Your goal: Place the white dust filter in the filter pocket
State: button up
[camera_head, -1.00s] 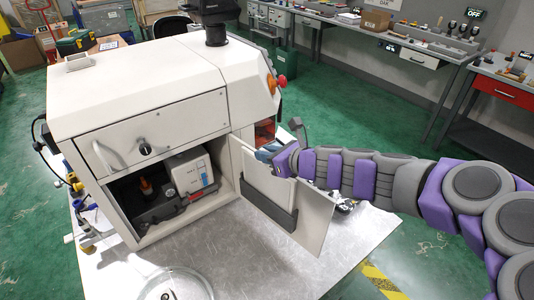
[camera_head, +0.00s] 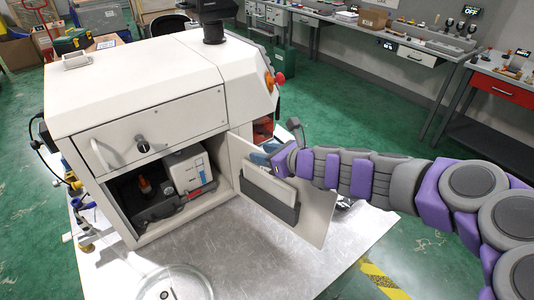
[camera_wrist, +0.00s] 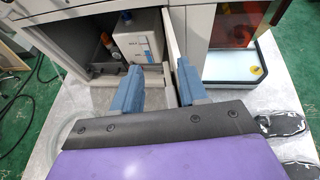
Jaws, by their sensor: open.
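The white dust filter (camera_head: 268,182) is a flat white panel standing upright in the dark filter pocket (camera_head: 270,206) on the inner face of the open machine door (camera_head: 317,210). Its lower part is hidden by the pocket wall and its upper part shows above it. My gripper (camera_head: 278,158) is just above the filter's top edge, at the door. In the wrist view my gripper's blue fingers (camera_wrist: 158,69) are apart, with the door's edge (camera_wrist: 171,42) beyond the gap. I cannot tell whether either finger touches the filter.
The white machine (camera_head: 150,90) has an open lower compartment with a white labelled box (camera_head: 188,170) inside. A clear round dish (camera_head: 175,284) lies on the metal table (camera_head: 240,262). An orange-tinted window (camera_wrist: 240,22) is right of the door.

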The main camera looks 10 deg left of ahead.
jog(key=shift+w+r, duration=0.15)
jog(key=shift+r, duration=0.2)
jog(key=p+v, duration=0.4)
jog(key=v, duration=0.8)
jog(key=shift+r, duration=0.25)
jog(key=s+f+n+g+h, duration=0.25)
jog(key=s+n+g, duration=0.35)
jog(key=s+n, duration=0.9)
jog(key=s+d+f+n+g+h, duration=0.3)
jog(key=s+d+n+h, duration=0.6)
jog(key=s+d, duration=0.7)
jog(key=shift+s+d+f, duration=0.2)
jog(key=shift+d+f, duration=0.15)
jog(key=shift+f, duration=0.05)
jog(key=shift+s, duration=0.1)
